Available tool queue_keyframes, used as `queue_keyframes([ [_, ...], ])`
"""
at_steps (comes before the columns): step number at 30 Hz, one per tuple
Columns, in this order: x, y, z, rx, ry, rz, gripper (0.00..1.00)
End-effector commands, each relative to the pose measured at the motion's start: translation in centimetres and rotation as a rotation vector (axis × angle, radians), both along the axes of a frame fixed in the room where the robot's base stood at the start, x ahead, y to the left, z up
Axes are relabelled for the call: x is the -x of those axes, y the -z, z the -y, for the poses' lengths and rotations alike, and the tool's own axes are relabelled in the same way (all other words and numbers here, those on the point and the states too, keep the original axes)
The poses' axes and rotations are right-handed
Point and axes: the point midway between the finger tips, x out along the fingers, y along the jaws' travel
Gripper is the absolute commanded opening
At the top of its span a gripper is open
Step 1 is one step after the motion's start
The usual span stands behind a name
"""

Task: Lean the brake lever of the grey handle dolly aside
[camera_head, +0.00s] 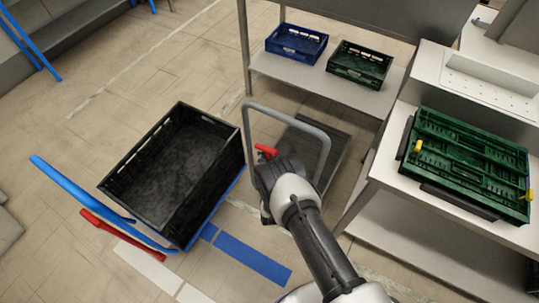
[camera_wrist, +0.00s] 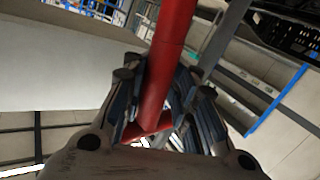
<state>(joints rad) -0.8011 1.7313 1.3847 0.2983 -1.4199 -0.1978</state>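The grey handle dolly has a grey tube handle (camera_head: 287,113) and a dark platform (camera_head: 322,146), standing on the floor in the middle of the head view. Its red brake lever (camera_head: 266,149) shows just above my gripper (camera_head: 266,168). In the wrist view the red lever (camera_wrist: 165,60) runs between the two fingers of my gripper (camera_wrist: 160,95), with the finger pads against both of its sides and no clear gap. The gripper looks shut on it. The lever's lower part is partly hidden by the fingers.
A blue handle dolly (camera_head: 95,200) with its own red lever (camera_head: 120,233) carries a black crate (camera_head: 236,160) on the left. A shelf (camera_head: 340,92) behind holds a blue crate (camera_head: 296,43) and a green crate (camera_head: 358,66). A white table (camera_head: 400,186) with a green folded crate (camera_head: 468,160) stands on the right.

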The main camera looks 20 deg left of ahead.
Motion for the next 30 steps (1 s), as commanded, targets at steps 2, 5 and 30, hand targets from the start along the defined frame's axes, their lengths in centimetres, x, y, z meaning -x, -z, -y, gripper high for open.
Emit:
queue_keyframes([
  [2,0.0,-0.1,-0.2,-0.002,-0.003,0.001,0.26],
  [5,0.0,-0.1,-0.1,-0.003,-0.001,0.001,0.33],
  [30,5.8,-0.8,3.2,0.001,0.0,-0.002,0.41],
])
